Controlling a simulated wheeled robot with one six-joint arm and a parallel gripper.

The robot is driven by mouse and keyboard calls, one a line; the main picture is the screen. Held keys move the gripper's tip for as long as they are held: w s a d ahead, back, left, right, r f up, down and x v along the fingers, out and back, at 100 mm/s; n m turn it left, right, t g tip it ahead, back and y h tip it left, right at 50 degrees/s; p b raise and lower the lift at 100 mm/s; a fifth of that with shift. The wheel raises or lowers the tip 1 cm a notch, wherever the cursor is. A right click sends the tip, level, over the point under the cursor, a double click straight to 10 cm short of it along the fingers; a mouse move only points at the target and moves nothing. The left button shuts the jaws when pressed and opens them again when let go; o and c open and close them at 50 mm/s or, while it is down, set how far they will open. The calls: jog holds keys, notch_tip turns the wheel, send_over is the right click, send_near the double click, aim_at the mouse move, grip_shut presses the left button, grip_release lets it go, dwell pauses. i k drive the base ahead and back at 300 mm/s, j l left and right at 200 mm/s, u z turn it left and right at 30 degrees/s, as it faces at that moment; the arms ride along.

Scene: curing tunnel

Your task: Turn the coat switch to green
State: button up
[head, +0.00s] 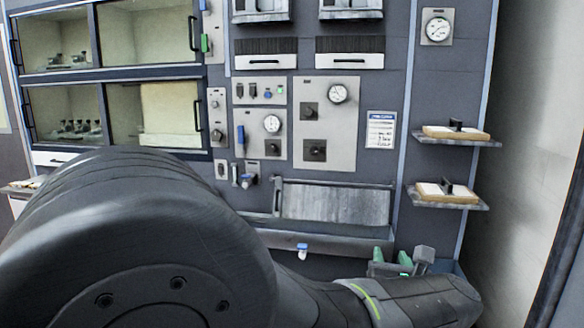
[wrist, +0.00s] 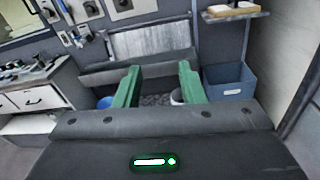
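I cannot tell which control is the coat switch; no label is readable. In the head view a light grey control panel (head: 352,120) carries a dial and two dark square knobs, the upper knob (head: 310,111) and the lower knob (head: 315,150). A green handle (head: 204,42) and a blue handle (head: 240,140) sit further left. My gripper (head: 394,262) is low, below and right of these panels. In the wrist view its green fingers (wrist: 158,84) are apart with nothing held between them.
A grey metal flap (head: 332,203) and a ledge stand out below the panels. Two small shelves (head: 446,200) with wooden blocks project at the right. Glass-fronted cabinets (head: 60,110) are at the left. In the wrist view a blue bin (wrist: 229,88) stands right of the fingers.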

aim_at(315, 151)
jog(key=i+j, duration=0.1)
jog(key=i, duration=0.4)
jog(key=i+j, duration=0.15)
jog(key=i, duration=0.3)
jog(key=i+j, duration=0.1)
jog(key=i, duration=0.4)
jog(key=i+j+z, duration=0.1)
jog(key=i, duration=0.35)
jog(key=i+j, duration=0.2)
jog(key=i, duration=0.3)
